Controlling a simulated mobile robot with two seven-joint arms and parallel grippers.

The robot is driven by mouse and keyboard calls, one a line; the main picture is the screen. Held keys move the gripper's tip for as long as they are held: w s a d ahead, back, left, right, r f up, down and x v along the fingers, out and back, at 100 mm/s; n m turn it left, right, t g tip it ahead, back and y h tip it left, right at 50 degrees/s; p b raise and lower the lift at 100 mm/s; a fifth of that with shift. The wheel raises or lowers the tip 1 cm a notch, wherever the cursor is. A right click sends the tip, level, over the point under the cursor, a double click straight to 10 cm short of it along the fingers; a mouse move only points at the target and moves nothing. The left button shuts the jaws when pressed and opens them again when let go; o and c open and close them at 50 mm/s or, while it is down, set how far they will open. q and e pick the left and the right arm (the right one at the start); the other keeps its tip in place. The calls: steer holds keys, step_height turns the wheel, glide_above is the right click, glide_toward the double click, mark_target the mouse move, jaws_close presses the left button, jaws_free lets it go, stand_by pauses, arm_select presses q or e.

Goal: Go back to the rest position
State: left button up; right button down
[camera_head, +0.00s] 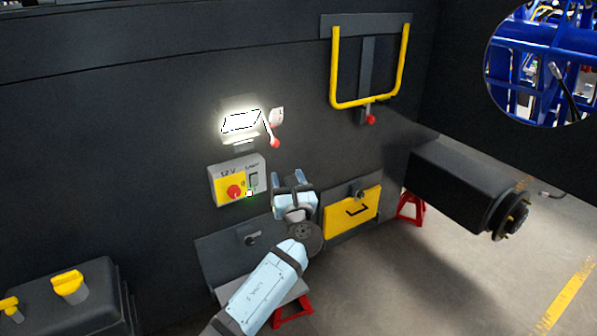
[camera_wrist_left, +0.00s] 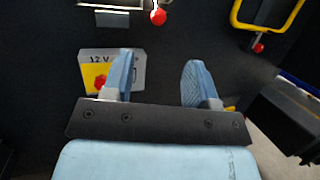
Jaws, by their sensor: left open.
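My left gripper (camera_head: 291,180) is in front of the dark chassis wall (camera_head: 150,130), just right of the 12 V switch box (camera_head: 215,187). In the left wrist view its two blue fingers (camera_wrist_left: 158,80) are apart with nothing between them. The left finger overlaps the switch box (camera_wrist_left: 95,56) in that view. The box has a yellow plate with a red knob (camera_head: 235,192) and a lamp switch (camera_head: 254,180). The work lamp (camera_head: 241,121) above it is lit. My right gripper is not in view.
A red-tipped lever (camera_head: 274,142) stands by the lamp. A yellow U-shaped handle (camera_head: 368,104) is at upper right. A yellow panel with a latch (camera_head: 352,211) lies right of my gripper. A dark axle (camera_head: 460,185) juts out farther right. A black box with yellow caps (camera_head: 70,300) is at lower left.

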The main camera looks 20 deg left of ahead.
arm_select(q)
steer(key=s+d+f+n+g+h, duration=0.1)
steer(key=s+f+n+g+h, duration=0.1)
steer(key=s+f+n+h, duration=0.65)
steer(key=s+d+f+n+g, duration=0.15)
steer(key=s+f, duration=0.35)
steer(key=f, duration=0.9)
steer(key=s+d+f+n+g+h, duration=0.1)
steer(key=s+f+n+h, duration=0.2)
steer(key=s+n, duration=0.5)
steer(key=s+d+f+n+g+h, duration=0.1)
steer(key=s+f+n+h, duration=0.3)
steer(key=s+n, duration=0.4)
steer(key=s+f+g, duration=0.1)
steer(key=s, duration=0.6)
steer(key=shift+s+d+f+n, duration=0.3)
steer(key=shift+f, duration=0.1)
